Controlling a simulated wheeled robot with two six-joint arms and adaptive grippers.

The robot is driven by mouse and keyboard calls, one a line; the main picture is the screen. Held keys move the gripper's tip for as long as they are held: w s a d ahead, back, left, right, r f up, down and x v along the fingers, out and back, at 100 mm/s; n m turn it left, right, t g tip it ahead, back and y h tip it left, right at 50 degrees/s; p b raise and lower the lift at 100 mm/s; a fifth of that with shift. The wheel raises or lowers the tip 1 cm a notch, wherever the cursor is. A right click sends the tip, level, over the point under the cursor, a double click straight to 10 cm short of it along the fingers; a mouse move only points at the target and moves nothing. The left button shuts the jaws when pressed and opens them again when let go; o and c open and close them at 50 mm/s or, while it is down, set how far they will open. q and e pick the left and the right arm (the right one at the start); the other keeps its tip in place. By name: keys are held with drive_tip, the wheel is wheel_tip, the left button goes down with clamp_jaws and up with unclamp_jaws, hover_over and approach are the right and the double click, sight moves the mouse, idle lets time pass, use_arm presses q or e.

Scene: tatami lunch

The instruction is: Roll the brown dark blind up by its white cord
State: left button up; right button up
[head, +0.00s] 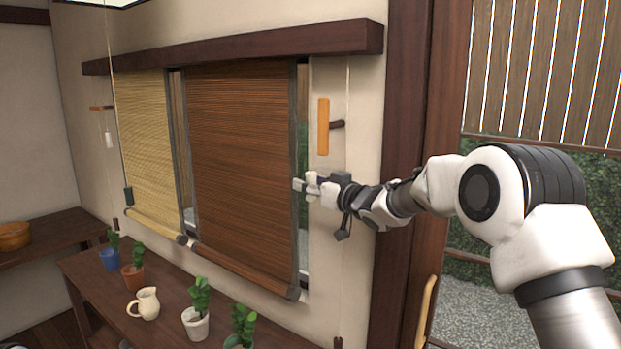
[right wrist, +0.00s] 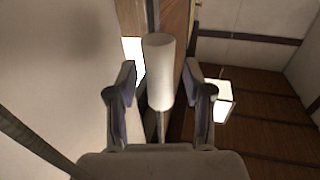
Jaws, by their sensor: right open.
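The brown dark blind (head: 242,165) hangs unrolled over the right part of the window in the head view, its rolled lower edge (head: 245,272) near the sill. A pale cord (head: 347,85) hangs down the wall to the right of it. My right gripper (head: 304,185) is at the blind's right edge, its fingers pointing left. In the right wrist view, a white cylindrical pull (right wrist: 159,72) stands between the open fingers, with a gap on each side. In the head view I cannot clearly separate this pull from the fingers. My left gripper is out of view.
An orange wooden piece (head: 323,127) beside a dark peg (head: 338,125) is above my right gripper. A yellow blind (head: 148,150) hangs to the left. Below, a dark bench (head: 165,330) holds potted plants (head: 196,318) and a cream jug (head: 146,303).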

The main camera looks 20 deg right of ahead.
clamp_jaws()
wheel_tip(320, 180, down, 23)
drive_tip(key=b, duration=1.2)
drive_tip(key=shift+s, duration=0.35)
drive_tip(key=shift+a+f, duration=0.1)
drive_tip(key=shift+f, duration=0.1)
unclamp_jaws()
drive_tip(key=v, duration=1.1)
drive_tip(key=shift+d, duration=0.2)
